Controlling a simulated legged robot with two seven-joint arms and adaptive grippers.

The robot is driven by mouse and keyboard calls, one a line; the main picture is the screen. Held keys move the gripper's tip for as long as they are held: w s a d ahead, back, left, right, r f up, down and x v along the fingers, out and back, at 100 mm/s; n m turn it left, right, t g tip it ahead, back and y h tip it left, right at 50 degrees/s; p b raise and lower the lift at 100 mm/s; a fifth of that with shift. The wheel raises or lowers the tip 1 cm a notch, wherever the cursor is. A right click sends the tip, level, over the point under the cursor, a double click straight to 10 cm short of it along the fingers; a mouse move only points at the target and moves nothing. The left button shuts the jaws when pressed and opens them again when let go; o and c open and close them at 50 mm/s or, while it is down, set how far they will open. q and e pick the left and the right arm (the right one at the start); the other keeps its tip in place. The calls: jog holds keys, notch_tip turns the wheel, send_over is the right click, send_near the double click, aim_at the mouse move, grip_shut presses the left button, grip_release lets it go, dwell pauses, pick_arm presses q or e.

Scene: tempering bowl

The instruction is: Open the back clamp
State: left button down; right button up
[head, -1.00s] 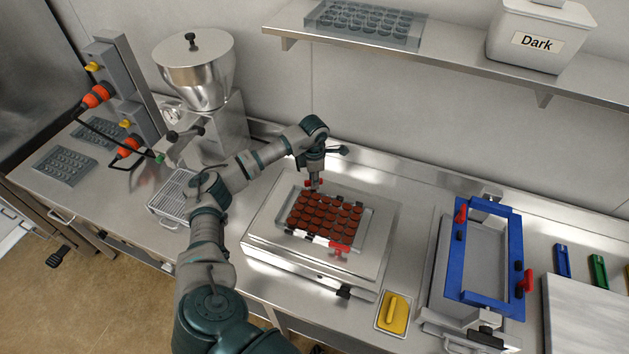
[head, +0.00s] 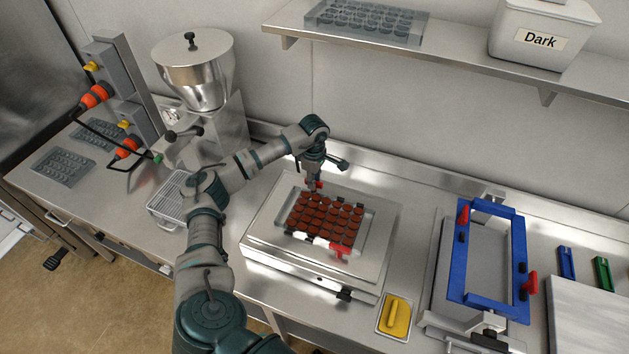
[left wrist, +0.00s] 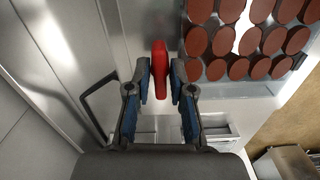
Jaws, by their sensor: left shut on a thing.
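The back clamp's red handle (head: 319,185) is at the back edge of the mould of round brown chocolates (head: 326,217), on a steel plate. In the left wrist view the red handle (left wrist: 160,68) stands between the fingers of my left gripper (left wrist: 161,88), beside the rows of chocolates. My left gripper (head: 315,185) reaches down from above and is shut on this handle. The clamp's base is mostly hidden behind the gripper. The front clamp's red handle (head: 338,250) lies at the mould's front edge. My right gripper is not in view.
A steel machine with a hopper (head: 195,70) stands behind my left arm. A blue frame (head: 518,250) with red handles is at the right. A yellow item (head: 397,316) lies in front. A shelf (head: 450,59) runs above the back of the counter.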

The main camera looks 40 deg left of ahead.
pick_arm(q)
jog(key=shift+w+a+r, duration=0.1)
jog(key=shift+a+r, duration=0.05)
dwell(0.3)
jog(key=c, duration=1.2)
grip_release()
notch_tip(320, 180, up, 12)
jog(key=shift+a+f, duration=0.15)
jog(key=shift+f, duration=0.05)
jog(key=shift+w, duration=0.1)
